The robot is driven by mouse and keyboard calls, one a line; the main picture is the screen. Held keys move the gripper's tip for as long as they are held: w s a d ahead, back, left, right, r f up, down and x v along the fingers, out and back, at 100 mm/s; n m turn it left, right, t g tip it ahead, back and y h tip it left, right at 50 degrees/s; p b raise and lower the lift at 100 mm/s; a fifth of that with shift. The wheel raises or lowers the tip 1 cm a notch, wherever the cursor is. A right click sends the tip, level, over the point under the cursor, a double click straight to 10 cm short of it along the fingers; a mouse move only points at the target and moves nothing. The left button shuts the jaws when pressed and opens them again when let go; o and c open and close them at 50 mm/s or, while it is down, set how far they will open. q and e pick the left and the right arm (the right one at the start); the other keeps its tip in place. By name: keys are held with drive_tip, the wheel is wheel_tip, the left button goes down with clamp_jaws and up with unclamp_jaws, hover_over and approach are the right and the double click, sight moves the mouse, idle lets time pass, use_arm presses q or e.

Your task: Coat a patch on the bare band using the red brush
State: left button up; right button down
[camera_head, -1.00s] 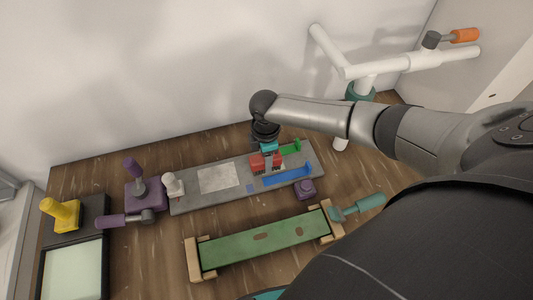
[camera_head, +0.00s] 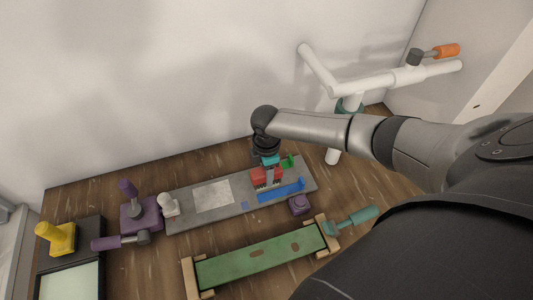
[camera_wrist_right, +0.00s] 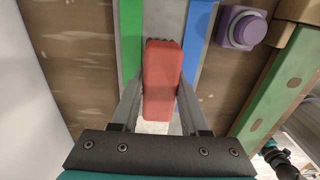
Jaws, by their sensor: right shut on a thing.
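My right gripper (camera_head: 267,172) is shut on a red block-shaped brush (camera_wrist_right: 162,80), which sits between its two fingers in the right wrist view. In the head view the brush (camera_head: 258,178) is partly hidden by a finger. It is over the right part of a long grey board (camera_head: 232,212), between a green strip (camera_head: 287,162) and a blue strip (camera_head: 281,191). The bare grey band (camera_wrist_right: 201,25) shows there between the strips, mostly covered by the brush. I cannot tell whether the brush touches it. My left gripper is not seen.
A purple knob (camera_head: 299,204) stands close in front of the board. A green plank (camera_head: 262,252) on wooden blocks and a teal-handled tool (camera_head: 352,219) lie nearer. Purple tools (camera_head: 140,213) and a yellow-handled stamp (camera_head: 58,237) are left; a white pipe stand (camera_head: 380,80) is right.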

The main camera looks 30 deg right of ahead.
wheel_tip(320, 180, up, 3)
drive_tip(key=shift+f+p, duration=0.15)
drive_tip(key=shift+p, duration=0.9)
drive_tip(key=shift+r+p, duration=0.65)
drive_tip(key=shift+r, duration=0.6)
